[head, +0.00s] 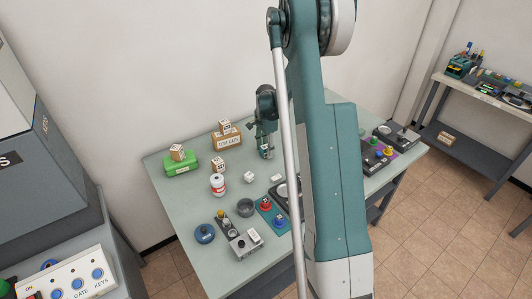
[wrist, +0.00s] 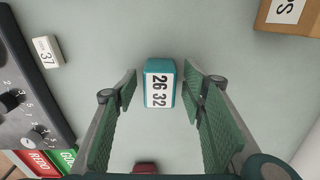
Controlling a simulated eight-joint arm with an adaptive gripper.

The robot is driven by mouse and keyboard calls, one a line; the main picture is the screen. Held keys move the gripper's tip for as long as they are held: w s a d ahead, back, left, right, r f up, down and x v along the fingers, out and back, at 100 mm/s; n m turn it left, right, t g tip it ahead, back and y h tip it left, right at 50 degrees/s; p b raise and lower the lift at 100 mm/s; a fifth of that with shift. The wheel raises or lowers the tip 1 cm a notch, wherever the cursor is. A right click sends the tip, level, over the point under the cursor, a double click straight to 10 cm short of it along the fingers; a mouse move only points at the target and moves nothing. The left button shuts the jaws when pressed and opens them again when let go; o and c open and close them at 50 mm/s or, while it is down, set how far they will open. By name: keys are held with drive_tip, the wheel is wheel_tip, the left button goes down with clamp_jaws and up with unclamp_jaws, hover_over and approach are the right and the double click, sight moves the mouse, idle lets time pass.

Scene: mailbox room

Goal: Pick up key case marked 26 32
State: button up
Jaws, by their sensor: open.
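The key case (wrist: 159,84) is a small teal block with a white label reading 26 32. It lies on the grey-green table in the middle of the wrist view. My gripper (wrist: 161,92) is open, with one green finger to the left of the case and one to the right. Gaps show between the fingers and the case, and nothing is held. In the head view my gripper (head: 265,142) is low over the back part of the table, pointing down. There I cannot tell the case apart from the fingers, and my arm hides part of the table.
A dark panel with knobs (wrist: 22,95) and a small 37 tag (wrist: 46,52) lie left in the wrist view. A brown box (wrist: 288,14) is top right.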

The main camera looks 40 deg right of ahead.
drive_tip(key=shift+f, duration=0.3)
idle(0.4)
drive_tip(key=c, duration=1)
